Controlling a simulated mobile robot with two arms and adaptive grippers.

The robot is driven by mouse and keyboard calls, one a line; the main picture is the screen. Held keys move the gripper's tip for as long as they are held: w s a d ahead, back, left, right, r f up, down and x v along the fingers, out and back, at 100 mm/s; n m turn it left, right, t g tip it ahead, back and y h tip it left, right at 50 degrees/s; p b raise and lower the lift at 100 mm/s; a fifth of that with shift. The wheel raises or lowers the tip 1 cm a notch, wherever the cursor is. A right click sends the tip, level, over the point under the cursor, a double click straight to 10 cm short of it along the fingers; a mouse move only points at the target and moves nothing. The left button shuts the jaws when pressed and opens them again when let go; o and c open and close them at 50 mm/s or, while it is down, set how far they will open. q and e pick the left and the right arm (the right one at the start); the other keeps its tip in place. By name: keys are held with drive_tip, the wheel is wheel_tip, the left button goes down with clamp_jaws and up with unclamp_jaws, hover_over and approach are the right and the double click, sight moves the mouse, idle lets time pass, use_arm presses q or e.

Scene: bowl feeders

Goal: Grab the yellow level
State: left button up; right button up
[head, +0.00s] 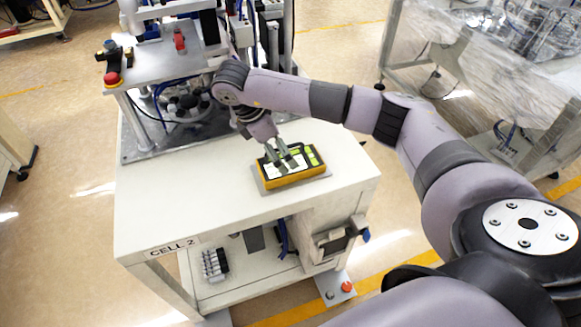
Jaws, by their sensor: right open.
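The yellow level (292,177) is a block with yellow sides and a dark, white and green top face. It lies on a thin grey plate (323,178) on the white table of the cell. My right gripper (289,165) points down at the level, with its fingertips over or at its top face. The fingers hide part of that face. I cannot tell whether they touch it. The right gripper is open. My left gripper is not in view.
The white table (180,210), labelled CELL 2, has free room left of the level. A machine with a metal platform (165,62) and a red button (112,78) stands behind. A clear-walled enclosure (480,70) stands at the back right.

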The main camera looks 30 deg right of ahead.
sight(311, 163)
drive_tip(key=shift+p+x, duration=0.4)
drive_tip(key=shift+x, duration=1.1)
drive_tip(key=x, duration=0.3)
drive_tip(key=p+x, duration=0.1)
drive_tip(key=shift+w+f, duration=0.2)
drive_tip(key=shift+w, duration=0.15)
drive_tip(key=c, duration=1.6)
drive_tip(key=shift+c, duration=0.3)
drive_tip(key=shift+r, duration=0.15)
